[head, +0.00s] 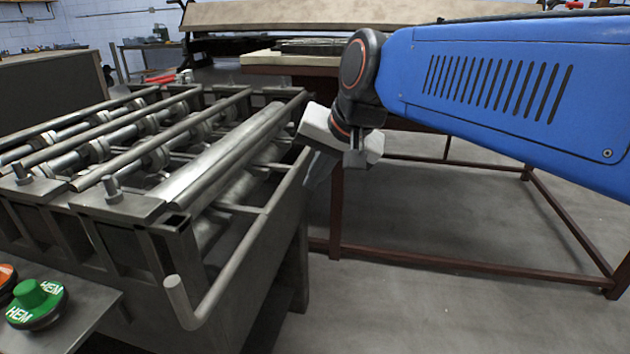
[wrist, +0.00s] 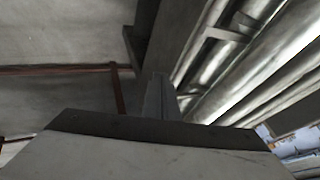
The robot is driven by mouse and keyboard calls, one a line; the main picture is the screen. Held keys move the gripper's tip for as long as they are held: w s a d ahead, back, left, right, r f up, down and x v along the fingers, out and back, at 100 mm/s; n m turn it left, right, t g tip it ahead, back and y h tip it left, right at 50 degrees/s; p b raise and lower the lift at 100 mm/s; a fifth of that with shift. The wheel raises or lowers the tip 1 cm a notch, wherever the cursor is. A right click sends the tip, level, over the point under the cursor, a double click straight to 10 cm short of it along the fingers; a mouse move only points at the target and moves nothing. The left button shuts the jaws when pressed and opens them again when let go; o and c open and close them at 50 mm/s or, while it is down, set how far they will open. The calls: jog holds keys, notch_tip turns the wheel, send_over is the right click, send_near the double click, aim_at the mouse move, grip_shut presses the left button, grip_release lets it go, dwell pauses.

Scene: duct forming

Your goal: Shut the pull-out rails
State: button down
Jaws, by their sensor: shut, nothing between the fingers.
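The pull-out rail (head: 242,262) is a grey metal bar frame along the right side of the roll-forming machine. It stands out from the machine's side, with a gap and cross bars between, and its near end turns up in a short round post (head: 180,300). My gripper (head: 312,178) is shut and empty, pointing down beside the far part of the rail, on its outer right side. I cannot tell whether it touches the rail. In the wrist view the gripper's finger (wrist: 158,98) shows beside the machine's long rollers (wrist: 255,75).
The machine (head: 110,215) fills the left, with several rollers on top. A green HEM button (head: 35,295) sits on a panel at the lower left. A brown-framed table (head: 336,215) stands behind my arm. The grey floor (head: 440,310) right of the rail is clear.

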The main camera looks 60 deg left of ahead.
jog(key=v, duration=0.8)
jog(key=shift+r, duration=0.2)
jog(key=shift+d, duration=0.15)
